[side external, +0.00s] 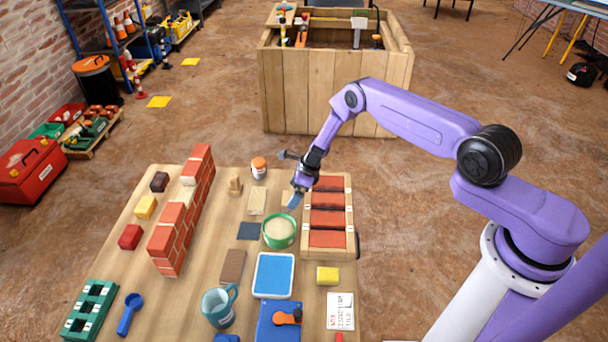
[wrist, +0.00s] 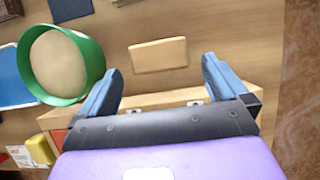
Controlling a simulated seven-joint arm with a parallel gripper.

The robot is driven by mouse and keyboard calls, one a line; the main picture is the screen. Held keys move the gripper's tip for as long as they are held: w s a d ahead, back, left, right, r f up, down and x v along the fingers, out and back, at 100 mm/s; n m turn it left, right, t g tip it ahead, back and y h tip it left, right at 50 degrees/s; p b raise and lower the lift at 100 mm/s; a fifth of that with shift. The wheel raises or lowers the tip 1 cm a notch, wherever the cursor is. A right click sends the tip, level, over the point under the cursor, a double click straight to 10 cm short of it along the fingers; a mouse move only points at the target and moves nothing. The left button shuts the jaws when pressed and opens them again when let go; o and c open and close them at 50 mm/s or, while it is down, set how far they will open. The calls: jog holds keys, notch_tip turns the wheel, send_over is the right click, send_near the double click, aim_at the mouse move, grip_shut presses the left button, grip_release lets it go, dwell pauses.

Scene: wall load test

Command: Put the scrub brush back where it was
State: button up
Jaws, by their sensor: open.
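No object shows bristles clearly, so I cannot tell for sure which one is the scrub brush. A flat brown block (side external: 232,266) lies left of the blue tray. My gripper (side external: 299,196) is above the table near the upper left corner of the wooden frame. In the wrist view its two blue-grey fingers (wrist: 161,75) stand wide apart with nothing between them.
A green bowl (side external: 279,245) of beige material and a wooden frame (side external: 306,222) of red bricks are close to my gripper. A brick wall (side external: 168,246) stands left. A white jar with an orange lid (side external: 258,174) stands behind. A blue tray (side external: 273,296) and mug (side external: 213,311) are in front.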

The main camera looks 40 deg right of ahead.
jog(key=v, duration=0.9)
jog(key=s+a+r+n+g+y, duration=0.1)
jog(key=s+a+r+n, duration=0.3)
jog(key=a+r+n, duration=0.35)
jog(key=s+a+r+n+g, duration=0.1)
jog(key=s+a+r+n, duration=0.2)
jog(key=a+r+n, duration=0.5)
jog(key=s+a+r+n+g, duration=0.2)
jog(key=s+r+n, duration=0.3)
jog(key=s+r, duration=0.3)
jog(key=s+d+r+n+h, duration=0.1)
jog(key=s+d+r+n, duration=0.15)
jog(key=s+n, duration=0.4)
jog(key=s+d+r+n+h, duration=0.1)
jog(key=s+r+n, duration=0.2)
jog(key=s, duration=0.7)
jog(key=s+d+r+n+t+h, duration=0.1)
jog(key=s+d+r+n, duration=0.1)
jog(key=s+d+n, duration=0.6)
jog(key=s+n, duration=0.1)
jog(key=s, duration=0.2)
jog(key=shift+d+r+n+h, duration=0.25)
jog(key=shift+r+n+h, duration=0.05)
jog(key=shift+h, duration=0.1)
